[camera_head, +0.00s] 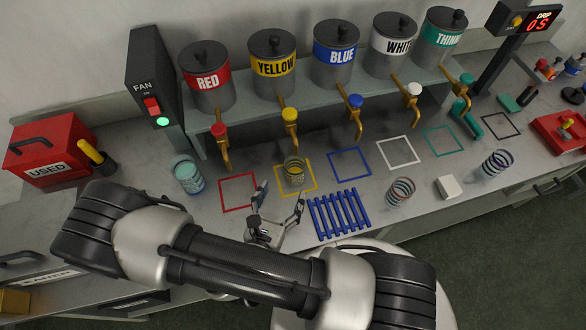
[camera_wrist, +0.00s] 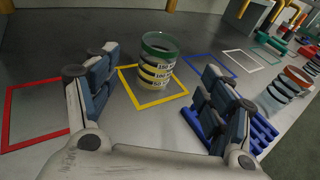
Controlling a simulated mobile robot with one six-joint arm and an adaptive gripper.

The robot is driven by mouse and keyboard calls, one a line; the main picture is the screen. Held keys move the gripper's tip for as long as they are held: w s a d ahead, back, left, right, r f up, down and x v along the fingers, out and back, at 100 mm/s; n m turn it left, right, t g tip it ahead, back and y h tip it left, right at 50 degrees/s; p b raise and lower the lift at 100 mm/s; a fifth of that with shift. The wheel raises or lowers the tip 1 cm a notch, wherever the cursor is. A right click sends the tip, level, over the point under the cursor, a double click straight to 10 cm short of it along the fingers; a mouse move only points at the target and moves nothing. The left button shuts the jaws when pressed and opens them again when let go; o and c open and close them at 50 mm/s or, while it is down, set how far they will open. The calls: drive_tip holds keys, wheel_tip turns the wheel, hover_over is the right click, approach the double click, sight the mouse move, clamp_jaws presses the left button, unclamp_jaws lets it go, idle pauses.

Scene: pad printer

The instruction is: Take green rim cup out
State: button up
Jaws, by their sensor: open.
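The green rim cup (camera_wrist: 158,62) stands upright inside the yellow square outline (camera_wrist: 133,97) on the counter. It is clear, with dark bands and yellow contents. In the head view the cup (camera_head: 294,173) stands below the yellow-handled tap (camera_head: 290,125). My gripper (camera_head: 280,199) is open and empty, on the near side of the cup. In the wrist view the fingers of my gripper (camera_wrist: 156,78) are spread on either side of the cup, which stands beyond them. They do not visibly touch it.
A blue slatted rack (camera_head: 339,214) lies right of my gripper. A cup with teal contents (camera_head: 187,176) stands left, and a red-rimmed cup (camera_head: 400,192) right. The tank shelf (camera_head: 325,97) and taps overhang behind. The red square (camera_head: 238,192) is empty.

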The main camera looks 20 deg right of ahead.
sight(292, 172)
drive_tip(key=b+x, duration=0.1)
drive_tip(key=x, duration=1.1)
drive_tip(key=shift+b, duration=0.4)
drive_tip(key=shift+c, duration=0.2)
drive_tip(key=c, duration=1.3)
drive_tip(key=shift+r+p, duration=0.65)
drive_tip(key=shift+r, duration=0.25)
drive_tip(key=shift+f, duration=0.1)
